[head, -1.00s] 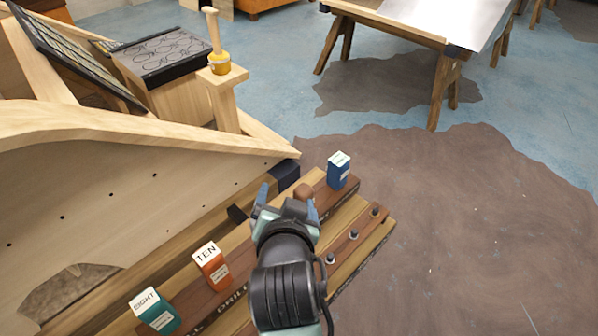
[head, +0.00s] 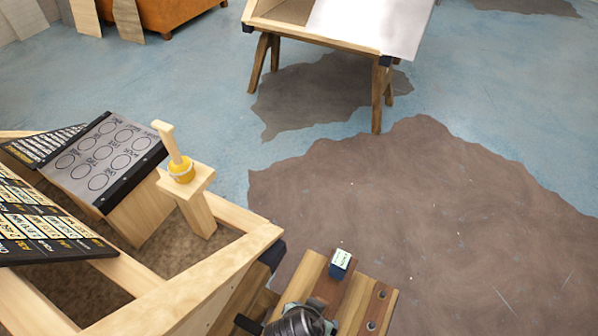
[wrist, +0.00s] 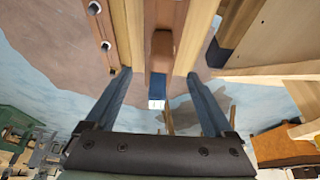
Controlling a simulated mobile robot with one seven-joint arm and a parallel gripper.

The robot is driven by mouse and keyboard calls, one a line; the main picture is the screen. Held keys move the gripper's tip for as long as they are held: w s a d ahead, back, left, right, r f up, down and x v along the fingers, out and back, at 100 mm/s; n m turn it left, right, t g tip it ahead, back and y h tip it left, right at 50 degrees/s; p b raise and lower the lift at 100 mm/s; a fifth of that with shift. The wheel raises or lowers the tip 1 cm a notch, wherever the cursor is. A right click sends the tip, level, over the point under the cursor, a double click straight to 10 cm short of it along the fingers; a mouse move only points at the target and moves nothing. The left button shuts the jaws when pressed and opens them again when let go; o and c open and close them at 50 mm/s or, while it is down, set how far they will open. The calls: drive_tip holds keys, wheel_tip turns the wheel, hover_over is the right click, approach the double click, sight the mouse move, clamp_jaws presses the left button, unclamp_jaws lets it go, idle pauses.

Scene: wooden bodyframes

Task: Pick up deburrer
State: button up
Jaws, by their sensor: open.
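A rounded brown wooden piece (wrist: 162,48) sits on the plank rack in the wrist view. It may be the deburrer, but no label shows which thing that is. My gripper (wrist: 158,74) is open and empty, its two blue-grey fingers on either side of the line of this piece. I cannot tell how near the fingertips are to it. In the head view the end of my arm (head: 300,322) is at the bottom edge, and the fingers and the brown piece are not clearly seen.
The plank rack (head: 312,276) has round holes or pegs along one side. A wooden frame (head: 250,245) lies left of it. A sawhorse table (head: 290,22) stands at the back. Open floor lies right.

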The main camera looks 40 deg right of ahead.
drive_tip(key=x, duration=0.6)
drive_tip(key=shift+d+f, duration=0.15)
drive_tip(key=shift+f, duration=0.05)
drive_tip(key=shift+w+p+x, duration=0.15)
drive_tip(key=shift+x, duration=1.4)
drive_tip(key=shift+w+p+x, duration=0.15)
drive_tip(key=shift+x, duration=1.45)
drive_tip(key=shift+d+r, duration=0.1)
drive_tip(key=shift+d, duration=0.05)
clamp_jaws()
